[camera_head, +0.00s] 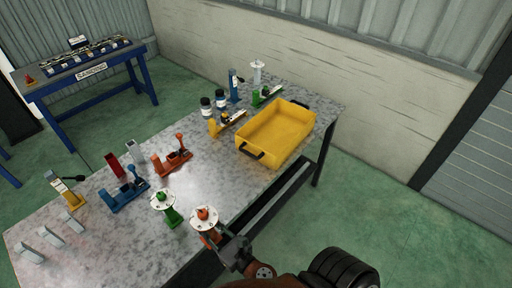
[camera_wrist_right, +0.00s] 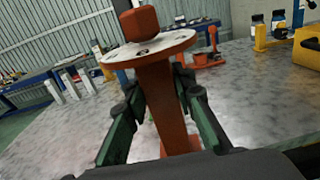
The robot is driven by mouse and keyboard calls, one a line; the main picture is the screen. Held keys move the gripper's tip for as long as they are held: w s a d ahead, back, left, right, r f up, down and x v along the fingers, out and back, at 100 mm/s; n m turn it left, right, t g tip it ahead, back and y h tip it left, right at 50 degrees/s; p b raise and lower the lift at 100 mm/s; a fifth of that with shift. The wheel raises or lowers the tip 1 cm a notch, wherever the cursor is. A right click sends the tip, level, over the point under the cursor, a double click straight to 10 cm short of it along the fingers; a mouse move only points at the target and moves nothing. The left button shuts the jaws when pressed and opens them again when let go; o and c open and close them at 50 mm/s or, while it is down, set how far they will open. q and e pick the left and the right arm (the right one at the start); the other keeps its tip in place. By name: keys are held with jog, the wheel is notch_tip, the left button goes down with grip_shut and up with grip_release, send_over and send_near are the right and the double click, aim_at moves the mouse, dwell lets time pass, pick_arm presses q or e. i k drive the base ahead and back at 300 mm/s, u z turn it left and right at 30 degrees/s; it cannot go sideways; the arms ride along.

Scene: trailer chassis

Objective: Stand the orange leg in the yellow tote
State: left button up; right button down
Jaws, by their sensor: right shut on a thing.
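The orange leg (camera_wrist_right: 165,100) is an upright post with a round pale flange and an orange cap near its top. In the right wrist view my right gripper (camera_wrist_right: 160,90) has a finger on each side of it and is shut on it. In the head view the orange leg (camera_head: 205,218) is at the table's front edge, with my right gripper (camera_head: 236,252) at its lower part. I cannot tell whether its foot touches the table. The yellow tote (camera_head: 275,135) stands at the table's right end, open and empty, apart from the gripper. My left gripper is not in view.
A green leg (camera_head: 164,204) stands just left of the orange one. Blue (camera_head: 126,194) and orange (camera_head: 172,160) tools lie behind. Bottles (camera_head: 206,106), a yellow tool (camera_head: 226,122) and a white-topped leg (camera_head: 257,72) are near the tote. Table surface between leg and tote is clear.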

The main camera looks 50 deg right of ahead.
aim_at(271, 149)
jog(key=u, duration=2.25)
jog(key=k, duration=2.15)
jog(key=z, duration=1.7)
jog(key=i, duration=0.5)
jog(key=z, duration=0.05)
